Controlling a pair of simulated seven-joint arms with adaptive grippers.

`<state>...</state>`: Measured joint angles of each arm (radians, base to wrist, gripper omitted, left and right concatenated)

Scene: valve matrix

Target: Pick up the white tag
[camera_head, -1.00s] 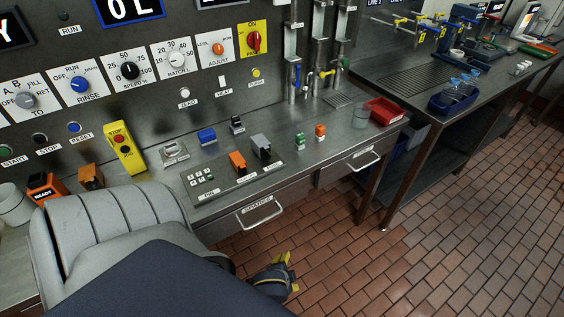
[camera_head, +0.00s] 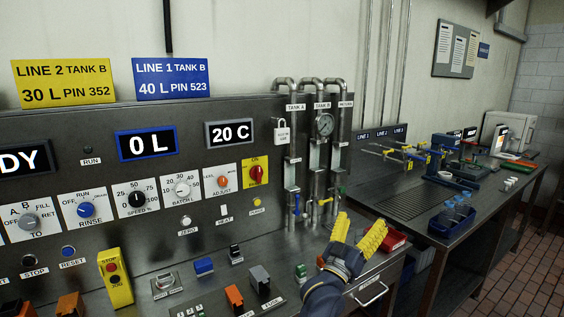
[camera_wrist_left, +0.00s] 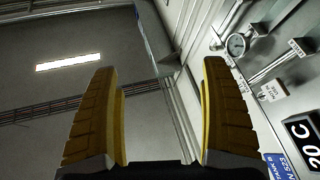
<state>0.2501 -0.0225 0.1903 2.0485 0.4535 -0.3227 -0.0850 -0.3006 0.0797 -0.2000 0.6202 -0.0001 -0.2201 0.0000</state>
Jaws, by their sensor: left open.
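The white tag (camera_head: 281,131) hangs on the upright steel panel, just left of the vertical pipes. Its small print is too fine to read in the head view. It also shows at the right in the left wrist view (camera_wrist_left: 271,91), outside the fingers. My left gripper (camera_head: 358,228) has yellow finger pads and is open and empty. It is raised in front of the counter's right part, lower and to the right of the tag, apart from it. In the left wrist view the gripper (camera_wrist_left: 158,66) has wide-spread fingers with only background between them. My right gripper is not in view.
Steel pipes with a pressure gauge (camera_head: 324,124) stand right of the tag. Blue and yellow valve handles (camera_head: 325,201) sit low on them. A red tray (camera_head: 394,239) is partly behind my left gripper. A side bench (camera_head: 400,200) holds bottles and tools.

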